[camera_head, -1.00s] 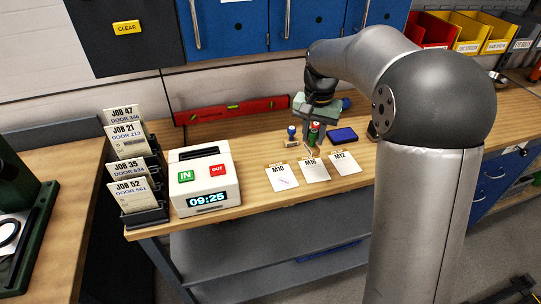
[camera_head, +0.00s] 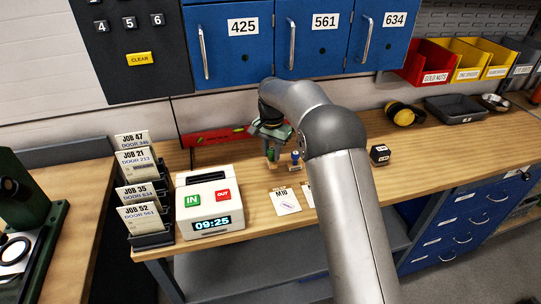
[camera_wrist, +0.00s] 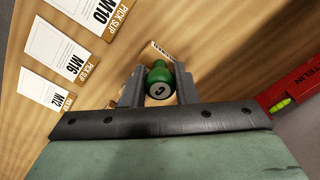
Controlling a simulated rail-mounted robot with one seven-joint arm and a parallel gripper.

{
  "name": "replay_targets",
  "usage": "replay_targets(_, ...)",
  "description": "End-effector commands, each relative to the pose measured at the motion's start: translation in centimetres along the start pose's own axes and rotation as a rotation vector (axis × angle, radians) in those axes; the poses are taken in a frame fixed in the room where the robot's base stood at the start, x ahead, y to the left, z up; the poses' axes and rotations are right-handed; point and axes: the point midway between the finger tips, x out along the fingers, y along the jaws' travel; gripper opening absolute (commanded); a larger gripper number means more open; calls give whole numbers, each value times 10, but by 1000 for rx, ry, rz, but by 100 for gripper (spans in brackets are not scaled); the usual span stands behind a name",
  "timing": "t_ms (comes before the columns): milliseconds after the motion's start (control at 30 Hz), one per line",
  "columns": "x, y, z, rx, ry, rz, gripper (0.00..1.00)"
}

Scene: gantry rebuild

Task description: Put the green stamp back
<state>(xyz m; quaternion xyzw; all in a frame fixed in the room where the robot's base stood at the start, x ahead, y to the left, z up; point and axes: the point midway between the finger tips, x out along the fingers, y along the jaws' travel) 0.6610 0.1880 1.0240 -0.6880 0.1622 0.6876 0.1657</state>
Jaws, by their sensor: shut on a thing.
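The green stamp (camera_wrist: 158,78) is upright between the two fingers of my gripper (camera_wrist: 158,88), its round knob with a pale mark facing the wrist camera. My gripper (camera_head: 271,150) is shut on it, low over the bench, with the green stamp (camera_head: 272,156) just left of the blue stamp (camera_head: 295,155). A small tan, lettered strip (camera_wrist: 163,50) lies just beyond the green stamp in the wrist view. The stamp's foot is hidden, so I cannot tell whether it touches the surface below.
The M10 slip (camera_head: 285,202) bears a mark and lies in front of the stamps; my arm covers other slips. A red level (camera_head: 215,136) lies behind, near the wall. The time clock (camera_head: 208,201) and job card rack (camera_head: 146,194) stand left. A black block (camera_head: 379,154) is right.

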Motion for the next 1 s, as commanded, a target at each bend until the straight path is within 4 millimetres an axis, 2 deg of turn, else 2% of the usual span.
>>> replay_targets(167, 10, -8, -4, -1, -1, 1, 12)
replay_targets(367, 37, -6, -3, 0, -1, 1, 12)
replay_targets(733, 43, -6, -3, 0, 0, 0, 12)
replay_targets(767, 42, -6, -3, 0, 0, -1, 32)
replay_targets(800, 42, -6, -3, 0, 0, 0, 43)
replay_targets(833, 42, -6, -3, 0, 0, 0, 48)
replay_targets(1000, 42, -6, -3, 0, 0, 0, 48)
